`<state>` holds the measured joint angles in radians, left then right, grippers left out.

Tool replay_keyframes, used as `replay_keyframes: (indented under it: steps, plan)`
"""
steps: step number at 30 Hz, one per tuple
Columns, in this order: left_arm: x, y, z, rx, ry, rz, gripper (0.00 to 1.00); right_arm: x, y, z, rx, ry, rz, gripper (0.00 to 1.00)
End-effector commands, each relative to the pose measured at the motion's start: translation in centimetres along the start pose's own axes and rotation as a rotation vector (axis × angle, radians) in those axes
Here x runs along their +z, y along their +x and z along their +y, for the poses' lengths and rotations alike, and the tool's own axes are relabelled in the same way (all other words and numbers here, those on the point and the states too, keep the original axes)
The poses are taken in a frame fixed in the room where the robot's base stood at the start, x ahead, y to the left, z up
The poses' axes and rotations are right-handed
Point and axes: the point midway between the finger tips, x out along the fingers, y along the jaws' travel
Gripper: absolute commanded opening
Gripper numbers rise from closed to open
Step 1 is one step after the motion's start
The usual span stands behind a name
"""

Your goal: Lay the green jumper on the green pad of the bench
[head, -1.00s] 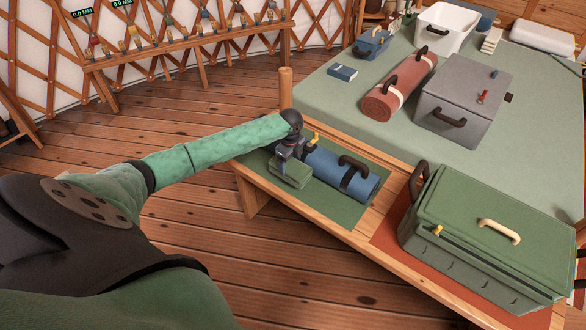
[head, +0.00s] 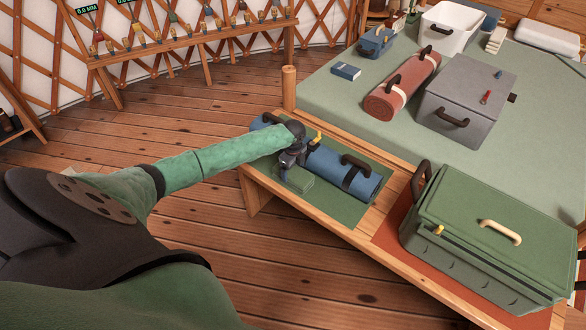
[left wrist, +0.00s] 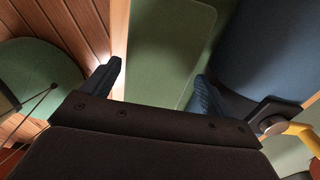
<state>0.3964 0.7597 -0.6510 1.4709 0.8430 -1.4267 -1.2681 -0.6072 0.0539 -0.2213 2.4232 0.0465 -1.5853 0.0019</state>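The green jumper (head: 294,182) is a folded, flat bundle on the green pad (head: 345,214), near the front edge of the bench. It looks flat on the pad. My left gripper (head: 287,168) is right over it and hides part of it. In the left wrist view the left gripper's fingers (left wrist: 158,85) are wide apart. The jumper's rounded edge (left wrist: 178,60) shows beyond and between them, with a strip of wood inside one finger, so nothing looks clamped. My right gripper is not in view.
A blue roll with dark handles (head: 346,172) lies on the pad just behind the jumper. It is close beside one finger in the left wrist view (left wrist: 262,50). A large green box (head: 495,215) stands to the right on a rust-red pad (head: 400,240). The front right of the green pad is bare.

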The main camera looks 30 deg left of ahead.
Motion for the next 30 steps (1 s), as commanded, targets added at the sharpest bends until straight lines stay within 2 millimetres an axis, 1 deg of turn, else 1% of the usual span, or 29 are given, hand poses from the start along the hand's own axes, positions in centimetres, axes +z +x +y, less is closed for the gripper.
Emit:
replay_keyframes:
  steps: [7,11,14,24,27,30]
  plan:
    - [0.0,-0.1,0.0,0.0,0.0,0.0,0.86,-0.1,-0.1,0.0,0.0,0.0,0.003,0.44]
    - [0.1,-0.9,-0.1,-0.001,0.0,-0.001,0.86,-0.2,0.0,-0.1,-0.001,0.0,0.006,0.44]
    - [0.1,-2.4,-0.1,-0.002,0.0,-0.001,0.86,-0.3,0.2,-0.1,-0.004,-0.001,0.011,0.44]
    - [0.0,-8.8,-0.1,-0.002,0.0,-0.001,0.86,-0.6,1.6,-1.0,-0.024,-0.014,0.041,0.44]
    - [0.0,-10.3,-0.1,-0.001,0.001,0.0,0.86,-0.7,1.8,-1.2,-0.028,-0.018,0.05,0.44]
    - [0.0,-11.3,-0.1,-0.001,0.0,0.0,0.86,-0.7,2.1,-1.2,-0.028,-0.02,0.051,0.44]
